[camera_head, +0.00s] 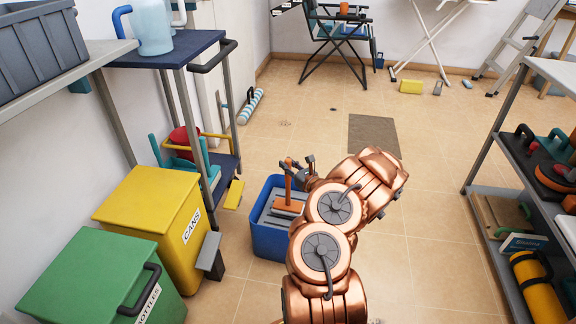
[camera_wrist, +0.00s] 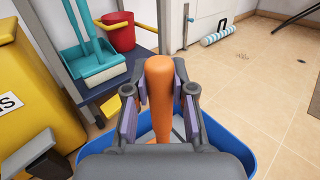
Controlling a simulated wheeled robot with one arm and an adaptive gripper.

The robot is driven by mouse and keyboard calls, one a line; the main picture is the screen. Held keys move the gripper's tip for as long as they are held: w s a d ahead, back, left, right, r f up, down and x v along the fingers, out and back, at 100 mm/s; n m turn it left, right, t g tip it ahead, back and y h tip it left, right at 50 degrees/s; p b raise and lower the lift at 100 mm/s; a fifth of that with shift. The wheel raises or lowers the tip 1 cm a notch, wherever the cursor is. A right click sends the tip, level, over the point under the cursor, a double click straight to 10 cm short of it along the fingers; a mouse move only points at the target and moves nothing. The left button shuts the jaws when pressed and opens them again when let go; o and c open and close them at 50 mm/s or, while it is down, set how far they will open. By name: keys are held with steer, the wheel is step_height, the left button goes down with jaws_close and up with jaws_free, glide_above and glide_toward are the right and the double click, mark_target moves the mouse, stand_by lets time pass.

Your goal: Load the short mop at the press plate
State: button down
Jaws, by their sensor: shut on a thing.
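My gripper (camera_head: 299,168) is shut on the upright orange handle of the short mop (camera_wrist: 159,90), its fingers on both sides of it. In the head view the short mop (camera_head: 288,184) has an orange foot low at the blue bucket (camera_head: 268,241). A grey slatted surface, seemingly the press plate (camera_head: 267,208), shows inside the bucket beside the mop. I cannot tell whether the mop's foot touches it. In the wrist view the bucket's blue rim (camera_wrist: 238,141) runs around below my gripper, which hides most of the mop's lower end.
A yellow cans bin (camera_head: 150,205) and a green bottles bin (camera_head: 100,275) stand left of the bucket. A cart (camera_head: 165,52) with a jug (camera_head: 150,25) is behind them. Shelving (camera_head: 480,190) stands at right. The floor between is mostly clear, with a dark mat (camera_head: 374,135).

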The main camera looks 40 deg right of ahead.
steer(key=shift+f+b, duration=0.35)
steer(key=shift+f, duration=0.45)
stand_by(0.9)
stand_by(0.5)
steer(key=shift+r+p, duration=1.6)
steer(key=shift+r, duration=1.9)
